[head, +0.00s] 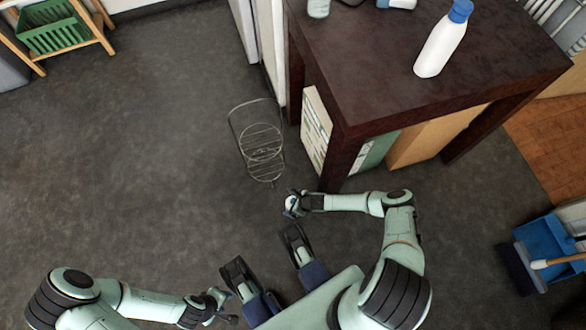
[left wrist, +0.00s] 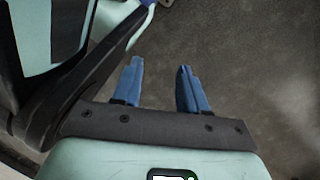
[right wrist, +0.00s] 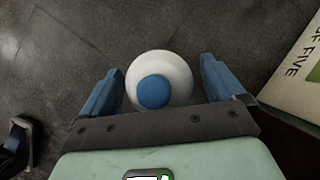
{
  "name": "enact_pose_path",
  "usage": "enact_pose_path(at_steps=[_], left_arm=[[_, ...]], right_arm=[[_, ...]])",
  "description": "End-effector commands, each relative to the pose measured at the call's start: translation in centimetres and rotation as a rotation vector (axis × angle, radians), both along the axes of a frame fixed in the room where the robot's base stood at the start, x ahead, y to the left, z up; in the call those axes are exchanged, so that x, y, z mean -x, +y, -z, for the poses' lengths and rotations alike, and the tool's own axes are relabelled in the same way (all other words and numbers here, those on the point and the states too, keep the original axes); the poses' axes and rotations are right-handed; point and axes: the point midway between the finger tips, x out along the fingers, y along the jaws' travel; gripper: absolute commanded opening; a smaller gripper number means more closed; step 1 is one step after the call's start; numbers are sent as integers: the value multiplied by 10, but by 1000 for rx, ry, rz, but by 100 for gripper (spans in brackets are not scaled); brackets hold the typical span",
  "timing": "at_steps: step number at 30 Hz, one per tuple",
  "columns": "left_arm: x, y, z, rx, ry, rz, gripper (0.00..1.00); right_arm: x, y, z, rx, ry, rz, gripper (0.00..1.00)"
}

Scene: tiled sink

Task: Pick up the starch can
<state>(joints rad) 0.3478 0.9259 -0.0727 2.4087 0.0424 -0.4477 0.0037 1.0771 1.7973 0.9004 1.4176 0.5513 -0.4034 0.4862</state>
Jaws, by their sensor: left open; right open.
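A white round container with a blue cap (right wrist: 153,91) shows from above in the right wrist view, between the two fingers of my right gripper (right wrist: 163,65). The fingers are open, with gaps on both sides of it. In the head view my right gripper (head: 292,204) is low beside the dark table's near leg, with white and blue showing at its fingers. No label is visible, so I cannot tell if this is the starch can. A white bottle with a blue cap (head: 441,46) stands on the table. My left gripper (left wrist: 160,75) is open and empty above the floor.
The dark table (head: 390,75) stands at the right, with boxes (head: 438,135) under it. A box with lettering (right wrist: 300,70) is close right of my right gripper. A blue dustpan (head: 548,250) is far right.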

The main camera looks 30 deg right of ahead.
Motion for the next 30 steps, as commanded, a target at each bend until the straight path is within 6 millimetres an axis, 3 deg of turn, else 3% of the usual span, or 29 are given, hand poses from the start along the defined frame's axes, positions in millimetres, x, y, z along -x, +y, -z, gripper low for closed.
enact_pose_path(at_steps=[1, 9, 22, 30], left_arm=[[0, 0, 0, 0, -1, 0, 43], [-1, 0, 0, 0, -3, 2, 43], [-9, -1, -6, -1, -29, 4, 43], [-48, -6, -37, -9, -161, 15, 43]], right_arm=[[0, 0, 0, 0, 0, 0, 86], [0, 0, 0, 0, 0, 0, 0], [0, 0, -11, -1, -2, -2, 0], [-1, 0, -56, 1, -4, -3, 0]])
